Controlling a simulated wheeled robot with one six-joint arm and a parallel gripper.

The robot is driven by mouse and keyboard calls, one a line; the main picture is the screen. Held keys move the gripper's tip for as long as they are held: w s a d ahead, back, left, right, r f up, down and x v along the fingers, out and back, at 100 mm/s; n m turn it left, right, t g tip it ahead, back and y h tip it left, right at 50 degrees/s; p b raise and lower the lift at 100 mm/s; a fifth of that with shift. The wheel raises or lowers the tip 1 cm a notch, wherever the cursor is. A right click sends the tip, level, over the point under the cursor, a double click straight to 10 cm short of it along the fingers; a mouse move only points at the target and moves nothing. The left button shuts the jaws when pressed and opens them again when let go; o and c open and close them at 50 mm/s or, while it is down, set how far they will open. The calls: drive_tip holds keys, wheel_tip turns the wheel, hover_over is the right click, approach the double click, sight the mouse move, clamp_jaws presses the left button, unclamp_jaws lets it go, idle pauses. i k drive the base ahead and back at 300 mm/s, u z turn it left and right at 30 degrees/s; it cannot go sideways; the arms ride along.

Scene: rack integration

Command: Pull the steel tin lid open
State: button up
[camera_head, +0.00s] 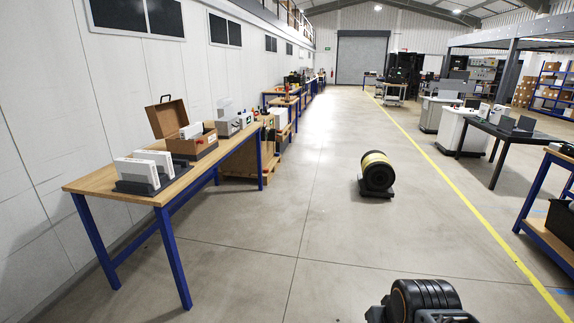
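I cannot make out a steel tin or its lid in the head view. The one clearly open lid is on a brown box (168,118) on the wooden-topped bench at the left; its lid is raised and it holds white items. A dark ribbed part at the bottom edge, right of centre, looks like part of my own arm. I cannot make out my gripper's fingers.
The blue-legged bench (95,183) bears a dark tray (135,187) with white blocks. A black and brass-coloured drum (376,175) stands on the floor ahead. Dark tables stand at the right (500,133). The floor (280,210) between is clear.

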sight(227, 122)
drive_tip(key=u, duration=0.1)
drive_tip(key=i, duration=2.2)
drive_tip(key=u, duration=0.6)
drive_tip(key=i, duration=2.55)
drive_tip(key=u, duration=0.5)
drive_tip(key=i, duration=0.95)
drive_tip(key=u, duration=0.1)
